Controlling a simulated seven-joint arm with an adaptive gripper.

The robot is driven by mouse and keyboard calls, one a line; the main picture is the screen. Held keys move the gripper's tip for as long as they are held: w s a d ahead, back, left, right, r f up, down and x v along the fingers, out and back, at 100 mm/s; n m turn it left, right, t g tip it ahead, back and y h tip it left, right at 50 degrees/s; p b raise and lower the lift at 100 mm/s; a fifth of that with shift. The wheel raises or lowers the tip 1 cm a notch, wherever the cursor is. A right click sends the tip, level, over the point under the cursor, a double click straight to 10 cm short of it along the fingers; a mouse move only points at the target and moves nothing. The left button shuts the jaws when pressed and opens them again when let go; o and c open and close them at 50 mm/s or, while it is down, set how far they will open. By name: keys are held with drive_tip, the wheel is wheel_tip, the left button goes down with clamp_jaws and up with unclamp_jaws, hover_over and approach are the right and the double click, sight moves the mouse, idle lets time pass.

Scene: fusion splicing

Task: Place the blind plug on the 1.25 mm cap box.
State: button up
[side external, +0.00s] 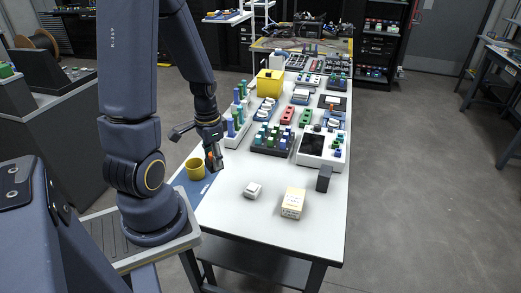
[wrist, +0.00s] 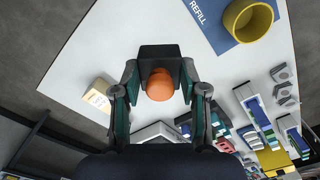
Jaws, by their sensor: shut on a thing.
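My gripper (side external: 213,160) is shut on a dark block with a rounded orange knob, which I take to be the blind plug (wrist: 160,86). In the wrist view the block sits between the two fingertips (wrist: 159,72), knob towards the camera. It is held above the table near the yellow cup. A cream box with a printed label (side external: 292,203), also in the wrist view (wrist: 98,95), stands near the table's front edge. It may be the 1.25 mm cap box; its print is too small to read. My gripper is apart from it, to its left in the side view.
A small white box (side external: 253,190) and an upright dark block (side external: 324,179) stand near the cream box. A yellow cup (side external: 195,169) sits on the blue refill mat (side external: 207,188). Racks and devices crowd the table's far part. The white table (side external: 235,212) around the cream box is mostly clear.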

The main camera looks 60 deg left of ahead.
drive_tip(key=w+d+r+m, duration=0.2)
drive_tip(key=w+d+m, duration=0.1)
drive_tip(key=d+m, duration=0.3)
drive_tip(key=w+d+r+m, duration=0.2)
drive_tip(key=d+m, duration=0.2)
drive_tip(key=d, duration=0.4)
hover_over(294, 198)
wheel_tip(294, 198, down, 10)
drive_tip(key=shift+s+f, duration=0.1)
drive_tip(key=shift+f, duration=1.6)
drive_tip(key=shift+f, duration=0.1)
drive_tip(key=o, duration=1.1)
drive_tip(key=shift+o, duration=0.2)
